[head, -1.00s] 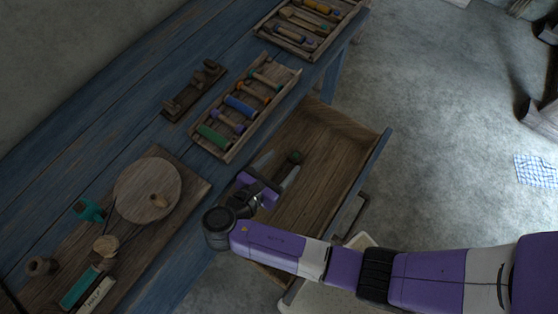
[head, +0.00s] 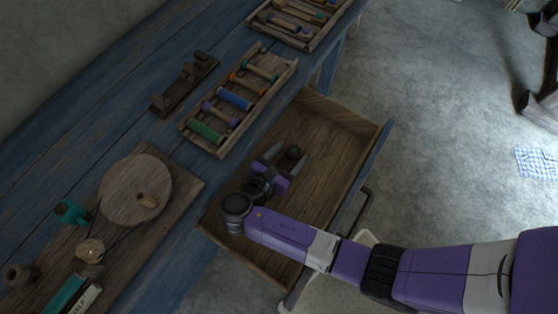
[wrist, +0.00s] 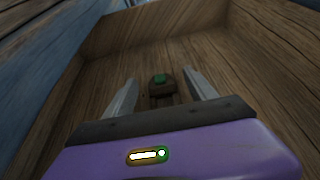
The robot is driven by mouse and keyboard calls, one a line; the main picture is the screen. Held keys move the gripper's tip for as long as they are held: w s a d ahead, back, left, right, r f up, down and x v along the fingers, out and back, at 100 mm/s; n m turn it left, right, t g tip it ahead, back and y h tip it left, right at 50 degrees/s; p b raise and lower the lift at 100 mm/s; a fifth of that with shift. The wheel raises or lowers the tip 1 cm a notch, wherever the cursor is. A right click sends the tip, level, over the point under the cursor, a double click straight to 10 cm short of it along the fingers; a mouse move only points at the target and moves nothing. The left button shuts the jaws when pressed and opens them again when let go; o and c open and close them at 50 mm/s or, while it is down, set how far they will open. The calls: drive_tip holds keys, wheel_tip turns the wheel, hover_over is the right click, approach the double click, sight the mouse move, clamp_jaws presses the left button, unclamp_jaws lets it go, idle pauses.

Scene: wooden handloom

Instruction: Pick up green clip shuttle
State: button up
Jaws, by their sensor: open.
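A small dark shuttle with a green part (head: 293,153) lies in the open wooden drawer (head: 335,125). In the wrist view the shuttle (wrist: 160,83) sits ahead of my gripper, with its green bit on top and its near end running back between the fingers. My gripper (head: 286,160) is over the drawer with its two grey fingers apart, one on each side of the shuttle. In the wrist view the fingers (wrist: 162,92) are spread and empty. I cannot tell whether they are level with the shuttle.
The drawer's walls surround my gripper. On the blue table (head: 75,125) stand a tray of colored spools (head: 218,147), a second tray (head: 318,40) farther back, a wooden rack (head: 183,83) and a board with a round disc (head: 135,190). The rest of the drawer floor looks clear.

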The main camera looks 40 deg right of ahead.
drive_tip(key=shift+x, duration=1)
clamp_jaws()
drive_tip(key=shift+r, duration=0.1)
